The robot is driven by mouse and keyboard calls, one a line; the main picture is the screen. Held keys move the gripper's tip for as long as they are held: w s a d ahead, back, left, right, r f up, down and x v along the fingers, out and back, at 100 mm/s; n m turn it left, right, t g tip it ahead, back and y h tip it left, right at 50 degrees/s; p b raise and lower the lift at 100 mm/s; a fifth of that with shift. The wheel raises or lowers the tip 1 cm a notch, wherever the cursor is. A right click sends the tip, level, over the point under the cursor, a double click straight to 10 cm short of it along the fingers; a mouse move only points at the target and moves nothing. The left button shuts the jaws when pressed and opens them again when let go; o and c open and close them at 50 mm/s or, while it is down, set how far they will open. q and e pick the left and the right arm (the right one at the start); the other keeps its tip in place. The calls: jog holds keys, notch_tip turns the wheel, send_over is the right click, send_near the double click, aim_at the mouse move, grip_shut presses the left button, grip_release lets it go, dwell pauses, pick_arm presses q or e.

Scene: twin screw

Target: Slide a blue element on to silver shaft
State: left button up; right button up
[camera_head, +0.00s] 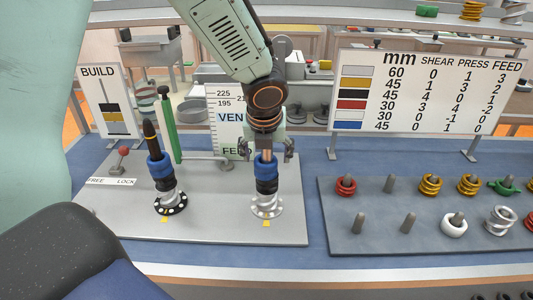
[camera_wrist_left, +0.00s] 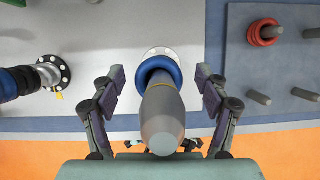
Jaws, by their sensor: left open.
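The silver shaft (camera_wrist_left: 162,118) points up toward the camera in the left wrist view. A blue element (camera_wrist_left: 157,68) sits around it, below its tip. In the head view this blue element (camera_head: 266,169) is on the right-hand shaft, above a black part (camera_head: 266,186) and a silver base. My left gripper (camera_head: 266,147) is directly above it, with the shaft's upper end between its fingers. In the left wrist view the fingers (camera_wrist_left: 158,84) are spread on either side of the shaft, apart from the blue element. My right gripper is not in view.
A second, dark-tipped shaft (camera_head: 150,132) stands to the left with its own blue element (camera_head: 160,166). A green post (camera_head: 169,128) stands between the shafts. A peg tray (camera_head: 380,240) at right holds coloured elements. The BUILD board (camera_head: 100,88) and price-like table board (camera_head: 430,95) stand behind.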

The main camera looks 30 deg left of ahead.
pick_arm(q)
jog(key=v, duration=1.2)
dwell(0.6)
